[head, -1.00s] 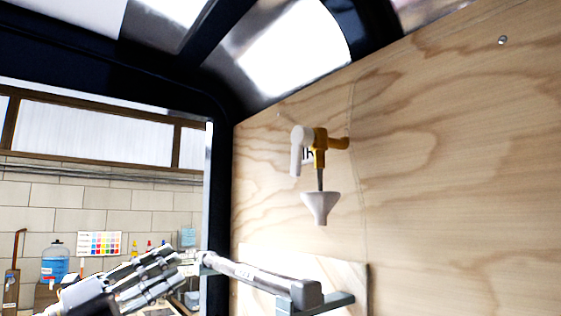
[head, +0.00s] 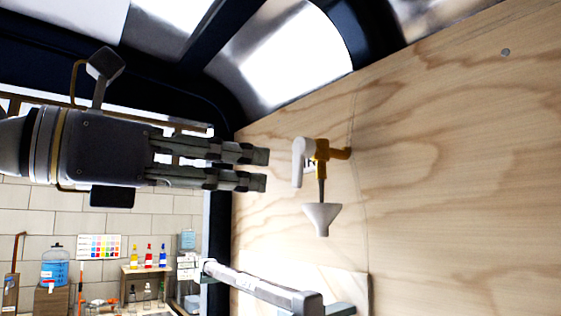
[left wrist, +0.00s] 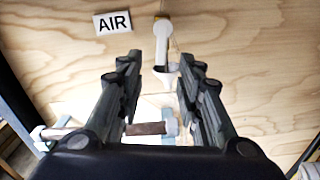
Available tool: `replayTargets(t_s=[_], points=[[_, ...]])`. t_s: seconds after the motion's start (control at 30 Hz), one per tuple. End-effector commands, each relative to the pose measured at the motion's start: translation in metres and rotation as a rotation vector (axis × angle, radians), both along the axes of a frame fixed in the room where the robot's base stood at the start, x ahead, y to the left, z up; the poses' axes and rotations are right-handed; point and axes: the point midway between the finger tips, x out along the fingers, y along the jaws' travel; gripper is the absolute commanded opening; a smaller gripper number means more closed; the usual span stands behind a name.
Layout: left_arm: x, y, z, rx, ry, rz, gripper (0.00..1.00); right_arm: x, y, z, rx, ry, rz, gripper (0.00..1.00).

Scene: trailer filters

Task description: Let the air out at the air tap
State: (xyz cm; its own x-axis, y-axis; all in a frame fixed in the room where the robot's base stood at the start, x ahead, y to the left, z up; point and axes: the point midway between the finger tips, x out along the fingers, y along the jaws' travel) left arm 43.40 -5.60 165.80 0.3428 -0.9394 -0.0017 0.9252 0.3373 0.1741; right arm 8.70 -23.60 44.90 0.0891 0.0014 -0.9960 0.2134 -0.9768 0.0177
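The air tap has a brass-yellow body (head: 322,150) on the plywood wall, with a white lever (head: 298,163) hanging down at its left side. A white funnel (head: 322,217) hangs below it on a thin dark stem. My left gripper (head: 266,169) is level with the lever, a short way to its left, not touching it. In the left wrist view its fingers (left wrist: 158,75) are apart with nothing between them, and the lever (left wrist: 162,42) shows beyond and between the tips. An AIR sign (left wrist: 113,23) is on the wall. My right gripper is not in view.
A grey bar-like housing (head: 262,288) sticks out on a bracket below the funnel. The plywood wall (head: 450,180) right of the tap is clear. A dark frame edges the opening at left. A blue water jug (head: 54,266) and a shelf of bottles (head: 147,268) stand far behind.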

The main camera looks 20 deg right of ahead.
Motion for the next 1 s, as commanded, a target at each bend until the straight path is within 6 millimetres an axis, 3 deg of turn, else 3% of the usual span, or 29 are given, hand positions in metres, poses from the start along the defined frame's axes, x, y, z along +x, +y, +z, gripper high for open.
replayTargets(t_s=[0.1, 0.3, 0.5, 0.77, 0.9, 1.0], points=[[0.008, -0.024, 0.004, 0.001, 0.002, -0.004, 0.33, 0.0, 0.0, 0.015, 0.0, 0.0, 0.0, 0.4], [0.018, -0.052, 0.003, 0.0, 0.003, -0.004, 0.33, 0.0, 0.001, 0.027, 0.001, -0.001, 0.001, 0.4], [0.023, -0.063, 0.001, -0.002, 0.002, -0.003, 0.33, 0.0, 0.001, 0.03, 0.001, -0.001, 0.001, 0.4], [0.023, -0.064, 0.0, -0.002, 0.001, -0.002, 0.33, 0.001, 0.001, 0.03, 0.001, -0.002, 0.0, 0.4], [0.023, -0.064, 0.0, -0.002, 0.001, -0.002, 0.02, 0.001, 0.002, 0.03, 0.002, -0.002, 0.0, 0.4], [0.023, -0.064, 0.0, -0.002, 0.001, -0.002, 0.0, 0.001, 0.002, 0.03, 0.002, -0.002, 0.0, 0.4]])
